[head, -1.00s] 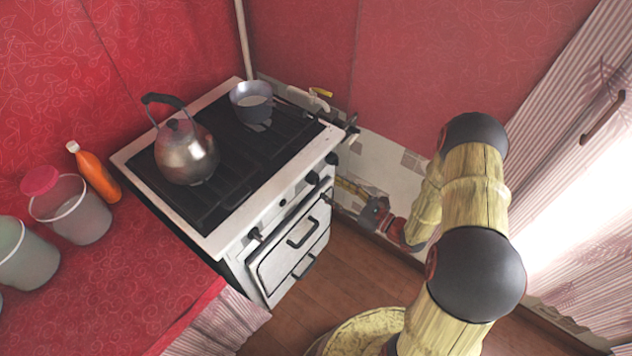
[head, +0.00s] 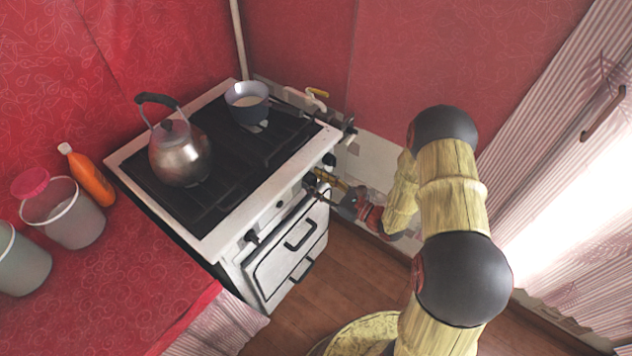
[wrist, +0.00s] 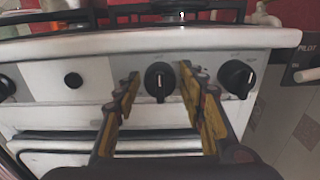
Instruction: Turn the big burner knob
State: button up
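The white stove's front panel carries a row of black knobs. In the wrist view, a black knob with a white pointer mark (wrist: 158,84) sits between my fingers, its mark roughly upright. My gripper (wrist: 160,74) is open, with one yellow-and-dark finger on each side of that knob; I cannot tell whether they touch it. Another large knob (wrist: 237,77) is to the right, and a small black button or knob (wrist: 72,80) is to the left. In the head view, my gripper (head: 318,183) is at the stove front and hides the knob between its fingers.
A metal kettle (head: 181,158) and a grey pot (head: 247,103) stand on the stove top (head: 222,195). The oven door (head: 290,255) with its handle is below the knobs. An orange bottle (head: 90,179) and bins (head: 75,222) stand on the red counter (head: 120,270) at left.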

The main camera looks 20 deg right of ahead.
jog(key=c, duration=0.8)
jog(key=shift+c, duration=0.2)
jog(key=shift+r+m+p, duration=0.1)
jog(key=shift+m+p, duration=0.3)
jog(key=shift+p, duration=0.05)
jog(key=m+p, duration=0.2)
jog(key=p, duration=0.1)
jog(key=shift+m, duration=0.4)
jog(key=m+p, duration=0.3)
jog(key=m, duration=0.1)
jog(key=shift+w+d+m, duration=0.1)
jog(key=shift+d+m, duration=0.05)
jog(key=shift+m, duration=0.25)
jog(key=shift+m+p, duration=0.3)
jog(key=shift+p, duration=0.05)
jog(key=o, duration=1.1)
jog(key=shift+o, duration=0.2)
